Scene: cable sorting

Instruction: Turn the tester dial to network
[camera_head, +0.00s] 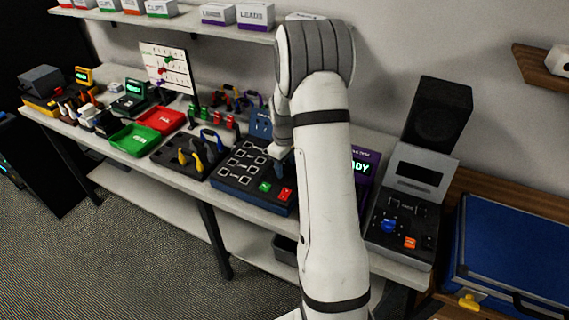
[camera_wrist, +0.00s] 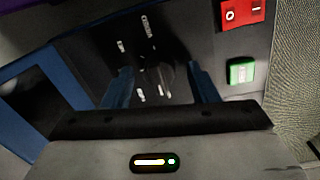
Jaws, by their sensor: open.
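The tester (camera_head: 240,190) is a blue box with a black top on the bench, with several square outlines on it. It has a red switch (camera_head: 286,194) and a green button (camera_head: 265,186), which also show in the wrist view as red switch (camera_wrist: 242,13) and green button (camera_wrist: 241,70). In the wrist view the dark dial (camera_wrist: 167,73) sits on a black panel among small white labels, too blurred to read. My gripper (camera_wrist: 162,82) is open, its two blue fingers on either side of the dial. Contact cannot be told. In the head view my arm hides the dial.
A purple device with a green display (camera_head: 362,168) stands right of my arm, partly hidden. Beyond it are a grey console (camera_head: 405,215) and a black speaker (camera_head: 440,110). Red (camera_head: 162,118) and green (camera_head: 134,139) trays and tools crowd the left bench. A shelf (camera_head: 200,20) hangs above.

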